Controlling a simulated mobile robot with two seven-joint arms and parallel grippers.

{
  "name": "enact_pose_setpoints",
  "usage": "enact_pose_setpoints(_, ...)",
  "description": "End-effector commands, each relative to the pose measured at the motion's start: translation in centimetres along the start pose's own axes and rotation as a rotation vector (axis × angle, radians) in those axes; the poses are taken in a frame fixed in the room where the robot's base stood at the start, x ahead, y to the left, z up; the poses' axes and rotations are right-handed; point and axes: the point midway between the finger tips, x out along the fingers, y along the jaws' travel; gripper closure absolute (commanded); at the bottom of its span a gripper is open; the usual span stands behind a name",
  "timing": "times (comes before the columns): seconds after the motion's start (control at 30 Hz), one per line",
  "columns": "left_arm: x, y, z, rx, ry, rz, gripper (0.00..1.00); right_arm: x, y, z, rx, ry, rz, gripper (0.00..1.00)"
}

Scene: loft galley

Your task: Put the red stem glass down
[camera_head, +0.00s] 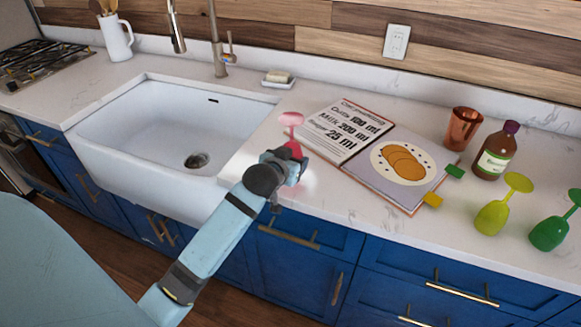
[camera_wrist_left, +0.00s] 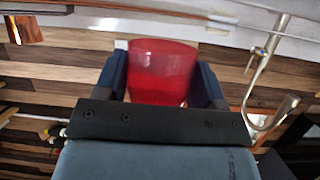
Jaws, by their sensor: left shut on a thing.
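The red stem glass (camera_head: 291,119) is upside down, its round foot on top and its bowl lower. It is over the counter (camera_head: 240,172) between the sink and the open book. My left gripper (camera_head: 293,166) is shut on its bowl, which the gripper partly hides in the head view. In the left wrist view the red bowl (camera_wrist_left: 162,72) fills the space between the two dark fingers. I cannot tell whether the glass rim touches the counter. My right gripper is not in view.
The white sink (camera_head: 180,125) is to the left. An open recipe book (camera_head: 400,190) lies to the right. Beyond it stand a copper cup (camera_head: 463,128), a brown bottle (camera_head: 497,152), and upside-down yellow (camera_head: 491,217) and green (camera_head: 549,233) glasses. The front counter strip is clear.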

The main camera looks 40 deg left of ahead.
Motion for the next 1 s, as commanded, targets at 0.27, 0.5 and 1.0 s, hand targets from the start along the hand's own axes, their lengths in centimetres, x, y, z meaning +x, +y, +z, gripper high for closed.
enact_pose_setpoints(0.27, 0.9, 0.1, 2.1, 0.000, 0.001, 0.000, 0.63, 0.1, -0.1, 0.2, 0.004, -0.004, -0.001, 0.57)
enact_pose_setpoints(0.5, 1.0, 0.1, 2.4, 0.000, 0.000, 0.000, 0.63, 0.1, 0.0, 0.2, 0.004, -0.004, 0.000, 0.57)
enact_pose_setpoints(1.0, 0.6, 0.1, 2.1, 0.000, -0.001, 0.000, 0.11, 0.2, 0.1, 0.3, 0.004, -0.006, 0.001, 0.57)
